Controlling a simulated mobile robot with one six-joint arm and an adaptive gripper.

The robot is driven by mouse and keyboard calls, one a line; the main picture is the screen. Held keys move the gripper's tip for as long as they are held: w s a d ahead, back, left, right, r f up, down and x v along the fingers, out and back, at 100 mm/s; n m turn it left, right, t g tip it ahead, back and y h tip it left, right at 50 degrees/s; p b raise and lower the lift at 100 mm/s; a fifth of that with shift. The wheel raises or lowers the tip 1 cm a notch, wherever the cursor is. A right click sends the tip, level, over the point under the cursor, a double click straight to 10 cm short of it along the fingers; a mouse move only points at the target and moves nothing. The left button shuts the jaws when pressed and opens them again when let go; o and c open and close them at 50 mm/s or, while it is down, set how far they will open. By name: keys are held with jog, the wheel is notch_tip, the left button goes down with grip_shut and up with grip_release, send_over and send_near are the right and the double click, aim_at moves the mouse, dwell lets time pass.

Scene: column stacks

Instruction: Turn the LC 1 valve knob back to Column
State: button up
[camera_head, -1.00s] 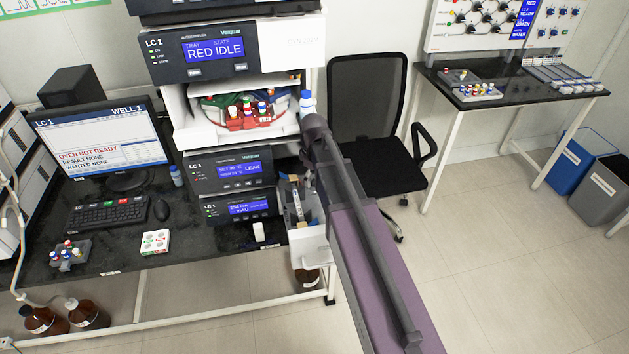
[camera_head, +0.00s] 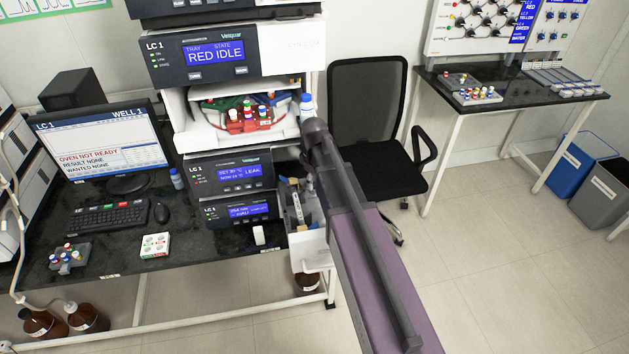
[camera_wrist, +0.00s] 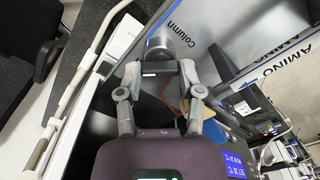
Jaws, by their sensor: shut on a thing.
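In the wrist view, my gripper (camera_wrist: 161,72) has its two fingers closed around a dark bar-like part in front of a round grey valve knob (camera_wrist: 164,42). The printed word Column (camera_wrist: 182,32) stands on the pale panel just right of the knob. The knob's exact pointing direction is hard to read because the fingers cover part of it. In the head view, my arm reaches to the right side of the LC 1 stack (camera_head: 236,60); the knob and fingertips are hidden there.
A black office chair (camera_head: 368,120) is just right of my arm. An open drawer-like tray (camera_head: 302,215) sits below.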

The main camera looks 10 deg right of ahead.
jog(key=shift+m, duration=0.3)
jog(key=m, duration=0.8)
jog(key=shift+m, duration=0.4)
jog(key=m, duration=0.4)
jog(key=shift+m, duration=2.2)
jog(key=o, duration=1.1)
jog(key=shift+o, duration=0.2)
jog(key=shift+n, duration=0.3)
